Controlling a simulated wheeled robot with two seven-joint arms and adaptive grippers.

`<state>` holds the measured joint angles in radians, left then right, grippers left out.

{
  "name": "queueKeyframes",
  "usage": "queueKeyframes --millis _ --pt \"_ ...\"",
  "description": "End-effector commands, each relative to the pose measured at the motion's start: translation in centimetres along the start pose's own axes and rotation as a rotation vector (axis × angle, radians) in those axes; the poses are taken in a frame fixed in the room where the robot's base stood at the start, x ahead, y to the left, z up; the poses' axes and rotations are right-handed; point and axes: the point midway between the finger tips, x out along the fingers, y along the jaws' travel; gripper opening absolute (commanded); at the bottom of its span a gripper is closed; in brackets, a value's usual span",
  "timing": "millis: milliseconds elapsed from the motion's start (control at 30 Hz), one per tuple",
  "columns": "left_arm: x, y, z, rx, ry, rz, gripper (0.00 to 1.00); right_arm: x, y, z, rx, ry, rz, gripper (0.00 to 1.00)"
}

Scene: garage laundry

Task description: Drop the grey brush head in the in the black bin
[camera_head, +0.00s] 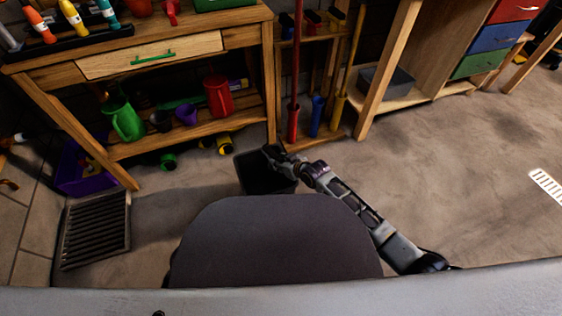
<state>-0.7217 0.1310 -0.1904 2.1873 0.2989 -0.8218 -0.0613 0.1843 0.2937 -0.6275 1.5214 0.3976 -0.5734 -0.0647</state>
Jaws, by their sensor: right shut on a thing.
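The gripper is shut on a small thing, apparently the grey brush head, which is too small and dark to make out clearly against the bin. The bin's inside is mostly hidden by the gripper and shadow. My left gripper is not in view.
The workbench (150,62) holds bottles on top and a green jug (122,118) and red jug (219,96) on its shelf. A rack of long-handled tools (318,110) stands behind the bin. A dark slatted grate (96,229) lies left.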

Motion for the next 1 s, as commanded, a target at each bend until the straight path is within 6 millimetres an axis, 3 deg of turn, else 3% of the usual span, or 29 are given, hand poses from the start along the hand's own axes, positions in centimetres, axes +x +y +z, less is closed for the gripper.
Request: queueKeyframes --millis 300,333,500,1000 --pt "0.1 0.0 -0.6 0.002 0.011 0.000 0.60 0.0 0.0 0.0 0.000 0.001 0.000 0.00" --pt "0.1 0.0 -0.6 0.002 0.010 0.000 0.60 0.0 0.0 0.0 0.000 0.001 0.000 0.37" --pt "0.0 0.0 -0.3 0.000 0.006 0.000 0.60 0.0 0.0 0.0 0.000 0.001 0.000 0.59" --pt "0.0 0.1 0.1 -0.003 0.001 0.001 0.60 -0.2 0.0 0.1 0.000 0.000 0.000 0.60"
